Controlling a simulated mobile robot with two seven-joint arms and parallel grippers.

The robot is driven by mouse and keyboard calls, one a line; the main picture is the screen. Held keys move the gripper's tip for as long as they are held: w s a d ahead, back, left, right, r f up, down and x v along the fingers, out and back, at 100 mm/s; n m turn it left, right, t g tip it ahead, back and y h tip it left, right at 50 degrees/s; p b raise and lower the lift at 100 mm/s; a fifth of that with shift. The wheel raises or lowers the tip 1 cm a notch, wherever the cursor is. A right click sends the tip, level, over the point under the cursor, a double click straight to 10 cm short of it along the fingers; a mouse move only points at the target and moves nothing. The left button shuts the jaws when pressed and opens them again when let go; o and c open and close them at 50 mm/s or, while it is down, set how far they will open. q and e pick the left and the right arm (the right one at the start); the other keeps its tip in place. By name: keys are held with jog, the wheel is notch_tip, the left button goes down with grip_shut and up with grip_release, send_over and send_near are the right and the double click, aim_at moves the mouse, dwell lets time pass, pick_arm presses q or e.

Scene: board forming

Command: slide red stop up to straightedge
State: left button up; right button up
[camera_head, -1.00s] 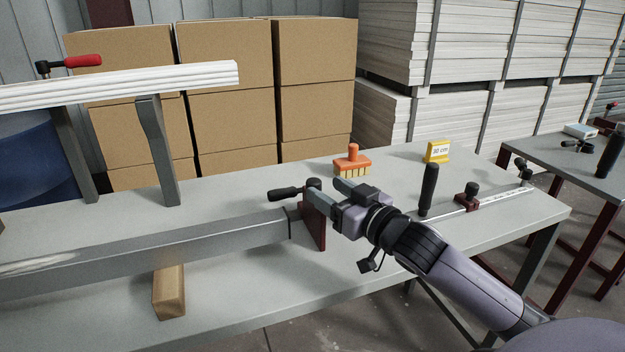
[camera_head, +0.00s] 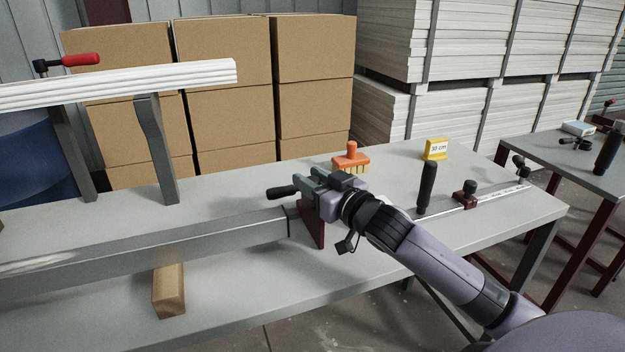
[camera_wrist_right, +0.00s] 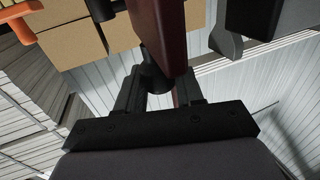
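The red stop (camera_head: 313,226) is a dark red upright plate at the right end of a long grey metal bar (camera_head: 150,255), which appears to be the straightedge. A black handle (camera_head: 283,191) points left at its top. My right gripper (camera_head: 311,180) is at the top of the stop. In the right wrist view, my gripper (camera_wrist_right: 158,90) has its fingers apart on both sides of a black knob (camera_wrist_right: 152,78) below the red plate (camera_wrist_right: 158,30). I cannot tell whether plate and bar touch. My left gripper is not in view.
A wooden block (camera_head: 169,290) lies under the bar. An orange brush (camera_head: 350,160), a yellow 30 cm sign (camera_head: 436,149) and a rule with a dark red slider (camera_head: 465,198) are on the grey table. A white board (camera_head: 120,85) rests on grey supports at the left.

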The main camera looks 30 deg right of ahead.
grip_shut()
jog(key=shift+w+a, duration=0.1)
jog(key=shift+a, duration=0.4)
jog(key=shift+w+a+p, duration=0.2)
jog(key=shift+a+p, duration=0.1)
jog(key=shift+a, duration=0.55)
jog(key=shift+w+a+p, duration=0.25)
jog(key=shift+a+p, duration=0.05)
jog(key=shift+a, duration=0.5)
jog(key=shift+w+a+p, duration=0.2)
jog(key=shift+a+p, duration=0.1)
jog(key=shift+a, duration=0.55)
jog(key=shift+f, duration=0.1)
jog(key=o, duration=0.8)
grip_release()
jog(key=s, duration=0.7)
jog(key=shift+d+b, duration=0.25)
jog(key=shift+b, duration=0.1)
jog(key=shift+s, duration=0.2)
